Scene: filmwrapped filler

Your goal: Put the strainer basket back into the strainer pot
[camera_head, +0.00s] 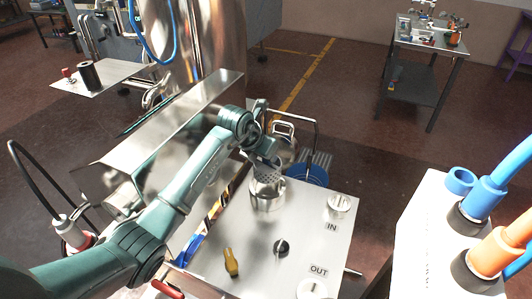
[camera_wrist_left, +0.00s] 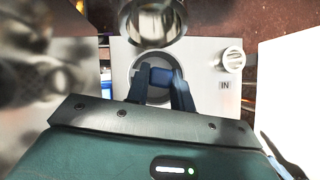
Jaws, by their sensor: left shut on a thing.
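The strainer pot (camera_head: 267,196) is a shiny metal cylinder standing on the light metal panel. The strainer basket (camera_head: 268,170), grey and perforated, is at the pot's mouth; its lower end is hidden by the pot's rim, and I cannot tell how deep it sits. My left gripper (camera_head: 264,152) is shut on the basket's top, above the pot. In the left wrist view the fingers (camera_wrist_left: 163,84) close on a dark blue piece inside a round metal rim (camera_wrist_left: 135,62). My right gripper is not in view.
Behind the pot is a round metal part with a handle (camera_head: 284,131). Blue (camera_head: 485,195) and orange (camera_head: 500,250) hoses stand at right.

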